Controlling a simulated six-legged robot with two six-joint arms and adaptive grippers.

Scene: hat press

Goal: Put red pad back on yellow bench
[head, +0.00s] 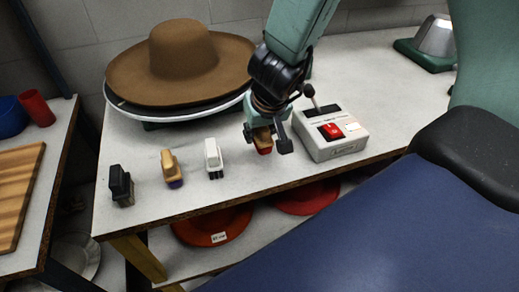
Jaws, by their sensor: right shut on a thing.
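My right gripper (265,145) reaches down from the top, its fingers on either side of the red pad (264,149). The red pad has a wooden handle and a red underside, and the gripper is shut on it. It is upright at the bench top, in line with the other pads; I cannot tell whether it touches the surface. The yellow bench (205,198) has a pale top, a brown front edge and a yellow leg. My left gripper is not in view.
A black pad (121,186), a purple-bottomed pad (172,168) and a white pad (213,158) stand left of the gripper. A control box (331,132) with a red switch and lever stands close on its right. A brown hat (181,62) lies on a round stand behind. Red hats (212,227) lie below.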

